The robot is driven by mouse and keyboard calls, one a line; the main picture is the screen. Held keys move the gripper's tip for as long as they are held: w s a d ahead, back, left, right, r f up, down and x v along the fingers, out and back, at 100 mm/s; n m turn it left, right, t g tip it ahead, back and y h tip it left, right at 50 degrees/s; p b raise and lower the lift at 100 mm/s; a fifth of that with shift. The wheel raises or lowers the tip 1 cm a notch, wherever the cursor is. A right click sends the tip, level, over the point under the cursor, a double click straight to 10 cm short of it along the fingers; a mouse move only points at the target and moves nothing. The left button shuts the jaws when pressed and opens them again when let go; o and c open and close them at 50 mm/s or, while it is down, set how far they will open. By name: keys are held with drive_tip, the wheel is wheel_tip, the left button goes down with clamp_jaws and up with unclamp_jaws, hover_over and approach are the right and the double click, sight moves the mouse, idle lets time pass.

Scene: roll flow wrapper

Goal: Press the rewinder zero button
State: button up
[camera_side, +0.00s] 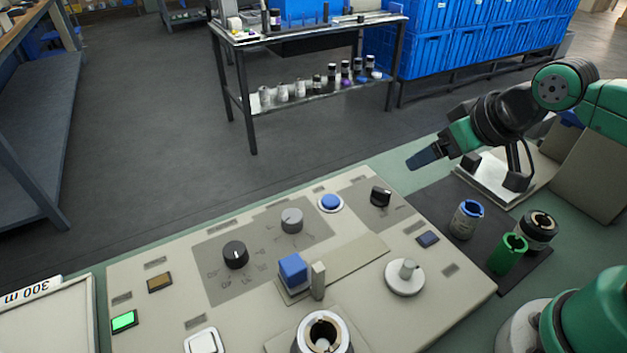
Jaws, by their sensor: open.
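The control panel (365,325) is a beige slab with several controls; its labels are too small to read, so I cannot tell which button is the rewinder zero. A round blue button (330,202) in a white ring sits near the back edge. A white square button (203,342) is at the front left, cut by the frame's bottom. My gripper (432,156) is open, above the panel's back right side, apart from every button. I see nothing held in it.
Knobs (235,254) (292,220), a black switch (381,196), a blue block-shaped control (293,271) and a grey post (318,281) stand up from the panel. Cups (466,219) (507,253) stand on a dark mat at right. A green lamp (124,321) glows at left.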

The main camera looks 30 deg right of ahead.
clamp_jaws()
idle(1.6)
